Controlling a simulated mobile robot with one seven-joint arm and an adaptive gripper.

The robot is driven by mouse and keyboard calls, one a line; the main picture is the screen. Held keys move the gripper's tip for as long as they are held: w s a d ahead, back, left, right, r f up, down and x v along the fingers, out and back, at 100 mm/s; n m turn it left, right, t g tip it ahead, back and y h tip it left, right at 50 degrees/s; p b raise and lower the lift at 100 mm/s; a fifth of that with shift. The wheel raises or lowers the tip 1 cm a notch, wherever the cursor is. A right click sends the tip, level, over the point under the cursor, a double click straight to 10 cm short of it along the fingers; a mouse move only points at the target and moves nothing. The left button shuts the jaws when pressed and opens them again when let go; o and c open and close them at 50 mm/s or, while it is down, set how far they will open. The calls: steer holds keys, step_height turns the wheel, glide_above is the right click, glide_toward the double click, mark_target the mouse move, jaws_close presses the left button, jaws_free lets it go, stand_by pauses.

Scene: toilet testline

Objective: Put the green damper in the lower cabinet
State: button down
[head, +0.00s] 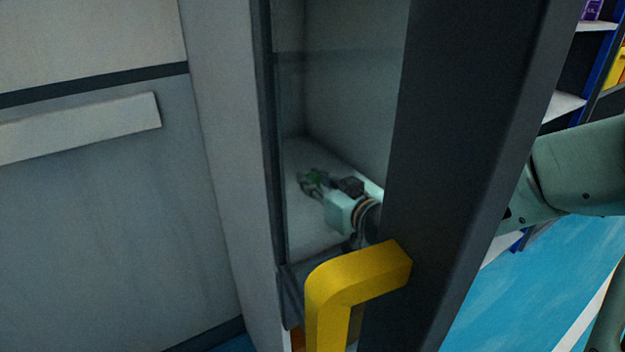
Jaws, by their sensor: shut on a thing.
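The cabinet shows in the head view with a pale inner floor (303,227) and a dark-framed door (460,150) that carries a yellow handle (335,275). My gripper (307,181) is inside the compartment, low over its floor, seen through the door's glass. It is shut on the small green damper (316,177), which is mostly hidden by the fingers. I cannot tell whether the damper touches the floor. My arm passes behind the door frame, which hides part of it.
The open door stands between the camera and my arm. A grey wall panel with a pale bar (80,127) is at the left. Shelves with blue uprights (606,70) stand at the far right, above a blue floor (510,290) with a white line.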

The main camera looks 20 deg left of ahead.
steer(key=c, duration=1.8)
jaws_free()
steer(key=shift+f, duration=0.1)
steer(key=shift+o, duration=0.2)
steer(key=shift+r+p, duration=0.25)
steer(key=shift+p, duration=0.05)
steer(key=p+v, duration=0.3)
steer(key=v, duration=0.6)
steer(key=shift+w+r, duration=0.1)
steer(key=shift+d+f+b, duration=0.2)
steer(key=shift+d+b, duration=0.05)
steer(key=shift+b, duration=0.4)
steer(key=shift+s+d+r+b, duration=0.2)
steer(key=shift+s+d+b, duration=0.25)
steer(key=shift+b, duration=0.65)
steer(key=shift+s+d+b, duration=0.35)
steer(key=shift+s+b, duration=0.15)
steer(key=shift+b, duration=0.5)
steer(key=shift+s, duration=0.1)
